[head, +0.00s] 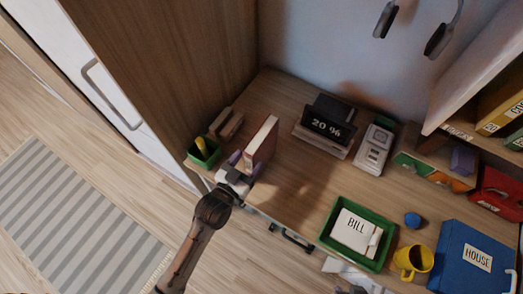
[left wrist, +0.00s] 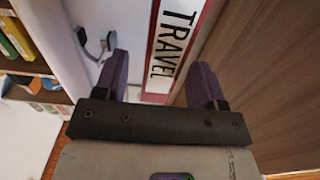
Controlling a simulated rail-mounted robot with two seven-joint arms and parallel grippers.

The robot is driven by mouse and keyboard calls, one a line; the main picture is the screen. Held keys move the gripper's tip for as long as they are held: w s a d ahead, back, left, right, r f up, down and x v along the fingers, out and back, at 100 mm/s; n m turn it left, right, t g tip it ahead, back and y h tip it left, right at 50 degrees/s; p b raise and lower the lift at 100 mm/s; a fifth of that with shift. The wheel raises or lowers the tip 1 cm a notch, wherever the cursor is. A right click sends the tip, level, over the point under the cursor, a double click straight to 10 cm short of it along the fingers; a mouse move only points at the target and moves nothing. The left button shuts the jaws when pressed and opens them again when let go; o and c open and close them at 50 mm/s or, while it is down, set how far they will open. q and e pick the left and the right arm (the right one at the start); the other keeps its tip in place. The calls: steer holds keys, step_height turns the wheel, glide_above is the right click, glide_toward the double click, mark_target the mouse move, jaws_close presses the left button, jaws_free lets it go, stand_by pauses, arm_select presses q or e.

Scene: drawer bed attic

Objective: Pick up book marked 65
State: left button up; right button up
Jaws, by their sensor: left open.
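A red-covered book (head: 263,142) stands upright near the left part of the desk. In the left wrist view its spine reads TRAVEL (left wrist: 174,45); no mark 65 is legible in either view. My left gripper (head: 238,160) is at the near side of this book. In the left wrist view its purple fingers (left wrist: 160,80) are open, with the spine showing between them, nearer the right finger. I cannot tell whether the book is fully between the fingers. My right gripper is not recognisable in either view.
A green pen cup (head: 204,153) and a wooden holder (head: 227,123) stand left of the book. A green tray (head: 326,235), yellow mug (head: 412,260) and blue HOUSE binder (head: 450,258) are at right. A tall wooden panel (head: 170,60) rises left.

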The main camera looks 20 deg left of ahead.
mark_target(262, 151)
arm_select(q)
steer(key=shift+x, duration=1.8)
steer(key=shift+a, duration=0.1)
jaws_close()
steer(key=shift+r, duration=0.1)
